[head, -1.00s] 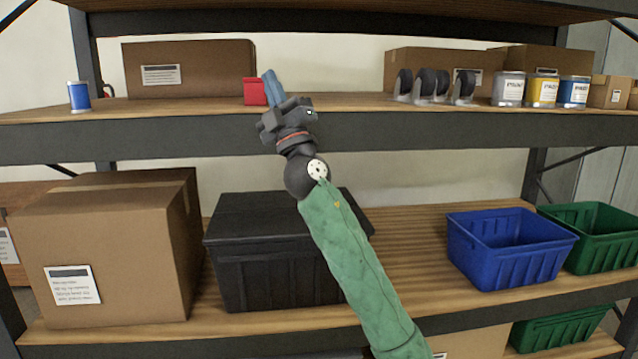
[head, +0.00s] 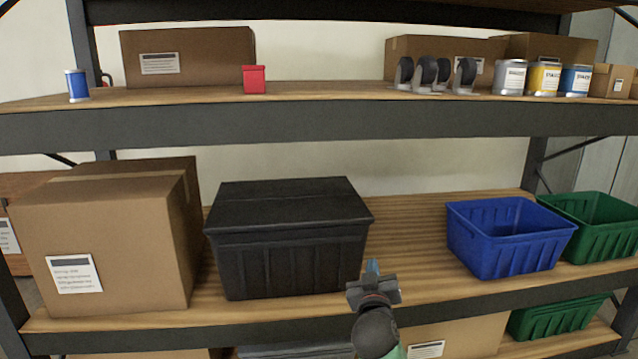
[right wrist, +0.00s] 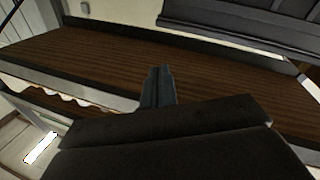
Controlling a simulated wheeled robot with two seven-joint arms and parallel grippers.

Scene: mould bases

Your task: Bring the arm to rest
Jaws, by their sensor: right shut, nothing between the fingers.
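My right gripper (head: 372,268) is low in the middle of the head view, in front of the lower shelf's front edge and just below the right corner of the black lidded bin. Its fingers are shut with nothing between them. In the right wrist view the closed fingers (right wrist: 157,88) stick up in front of a wooden shelf board. The gripper touches nothing that I can see. My left gripper is not in view.
The black bin (head: 285,240), a large carton (head: 110,240), a blue crate (head: 510,240) and a green crate (head: 598,222) stand on the lower shelf. A red box (head: 254,80), casters (head: 428,72) and paint cans (head: 545,78) stand on the upper shelf. Bare board lies between black bin and blue crate.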

